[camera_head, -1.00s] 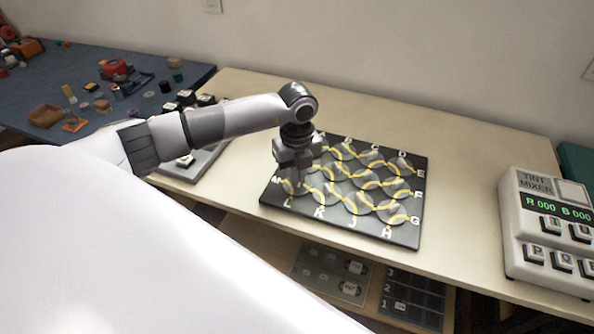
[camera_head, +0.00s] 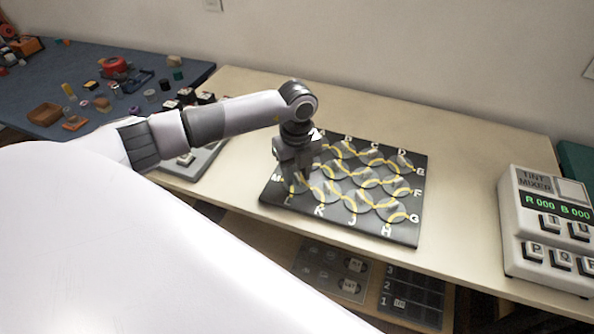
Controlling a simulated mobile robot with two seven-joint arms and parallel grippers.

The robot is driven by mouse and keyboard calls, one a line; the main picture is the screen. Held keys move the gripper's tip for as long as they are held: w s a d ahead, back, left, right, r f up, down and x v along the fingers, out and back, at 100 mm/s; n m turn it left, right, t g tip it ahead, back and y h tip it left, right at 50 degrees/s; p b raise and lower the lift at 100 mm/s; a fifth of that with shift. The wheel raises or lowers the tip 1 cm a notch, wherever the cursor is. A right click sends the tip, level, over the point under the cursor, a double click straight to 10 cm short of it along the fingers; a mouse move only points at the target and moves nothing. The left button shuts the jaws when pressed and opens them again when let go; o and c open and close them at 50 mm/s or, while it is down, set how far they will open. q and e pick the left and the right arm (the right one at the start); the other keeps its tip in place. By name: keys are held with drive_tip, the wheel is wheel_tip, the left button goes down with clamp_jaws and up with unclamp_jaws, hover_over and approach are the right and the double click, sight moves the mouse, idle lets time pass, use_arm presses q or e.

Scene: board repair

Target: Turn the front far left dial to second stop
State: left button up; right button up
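A dark square board (camera_head: 401,236) lies on the light table, with rows of round grey dials crossed by yellow lines and white letters round its edge. The front far left dial (camera_head: 292,189) is at the board's left corner, near the letter M, and is partly hidden by my gripper. My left gripper (camera_head: 299,178) points down at this dial, with its fingertips at or just above the dial's face. Whether the fingers touch the dial or grip anything is too small to tell. My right gripper is not in view.
A tint mixer (camera_head: 548,235) with a green display and keys stands at the right. A grey tray (camera_head: 196,163) sits left of the board, behind my arm. A blue table (camera_head: 50,85) with many small items is at the far left. The wooden table (camera_head: 460,150) is clear behind the board.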

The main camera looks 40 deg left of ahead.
sight(297, 176)
use_arm(q)
drive_tip(key=shift+r, duration=3.6)
